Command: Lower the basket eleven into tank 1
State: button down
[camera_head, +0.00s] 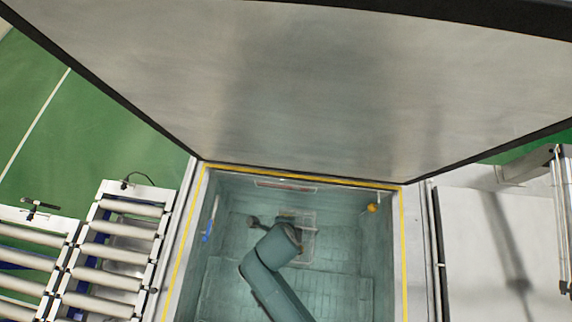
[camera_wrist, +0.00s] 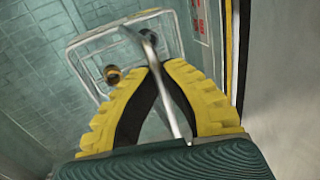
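The open tank (camera_head: 345,285) has teal walls and a yellow-edged rim. My arm reaches down into it. A pale wire-frame basket (camera_head: 306,250) shows partly behind my wrist, inside the tank outline; its height above the floor is unclear. In the wrist view, the basket (camera_wrist: 83,40) has a metal frame with a rod-like handle (camera_wrist: 165,90). My gripper (camera_wrist: 157,66) has yellow fingers with black inner pads, closed together around this handle. The basket's number is not readable.
A large metal lid (camera_head: 300,80) stands raised behind the tank. Roller conveyors (camera_head: 110,250) stand at the left, and a flat metal surface (camera_head: 480,240) lies at the right. A blue item (camera_head: 208,232) and a yellow item (camera_head: 372,207) sit at the tank walls.

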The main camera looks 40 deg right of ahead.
notch_tip(320, 180, down, 16)
jog(key=b, duration=1.2)
jog(key=shift+r, duration=0.15)
notch_tip(320, 180, down, 20)
jog(key=b, duration=1.6)
jog(key=shift+f, duration=0.2)
jog(key=shift+f+b, duration=0.6)
jog(key=shift+f, duration=0.1)
dwell(0.4)
jog(key=c, duration=1.2)
grip_release()
jog(key=shift+o, duration=0.2)
